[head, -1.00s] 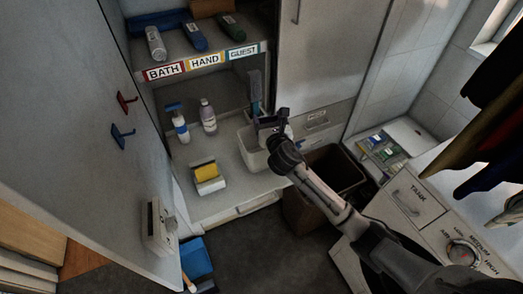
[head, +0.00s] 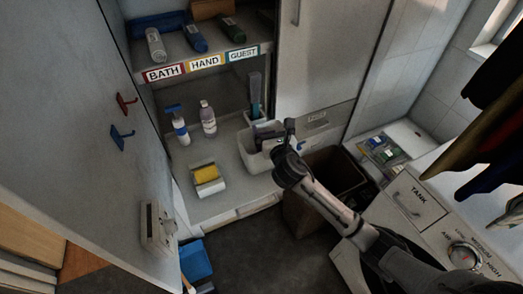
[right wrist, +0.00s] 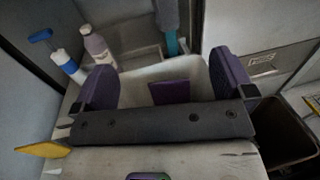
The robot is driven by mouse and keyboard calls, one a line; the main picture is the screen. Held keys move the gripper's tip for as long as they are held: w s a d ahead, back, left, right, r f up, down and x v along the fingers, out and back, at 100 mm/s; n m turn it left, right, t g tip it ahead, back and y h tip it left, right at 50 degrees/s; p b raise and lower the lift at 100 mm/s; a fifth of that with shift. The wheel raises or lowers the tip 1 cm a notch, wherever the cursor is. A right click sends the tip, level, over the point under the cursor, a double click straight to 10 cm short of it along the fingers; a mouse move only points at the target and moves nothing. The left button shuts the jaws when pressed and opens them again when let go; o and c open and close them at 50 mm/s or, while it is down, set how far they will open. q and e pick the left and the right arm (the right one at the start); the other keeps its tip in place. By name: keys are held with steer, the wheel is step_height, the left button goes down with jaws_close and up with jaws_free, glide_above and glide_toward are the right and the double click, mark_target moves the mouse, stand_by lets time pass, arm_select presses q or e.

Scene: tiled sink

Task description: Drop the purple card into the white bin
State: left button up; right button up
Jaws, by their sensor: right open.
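The white bin (head: 256,163) stands on the lower cabinet shelf; it also shows in the right wrist view (right wrist: 130,86). My right gripper (head: 268,134) is above the bin's opening, and its arm hides part of the bin. In the right wrist view its two fingers (right wrist: 165,82) are wide apart. The purple card (right wrist: 171,92) shows between and beyond the fingers, against the bin's interior, touching neither finger. Its lower part is hidden behind the gripper's dark body. I cannot make out the card in the head view. My left gripper is not in view.
A spray bottle (head: 180,127), a purple-labelled bottle (head: 208,120) and a yellow sponge on a white holder (head: 208,187) stand left of the bin. A brush (head: 255,90) stands behind it. A dark bin (head: 302,212) is on the floor at right.

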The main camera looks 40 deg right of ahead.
steer(key=b+v, duration=0.1)
steer(key=v, duration=0.9)
steer(key=shift+m, duration=0.3)
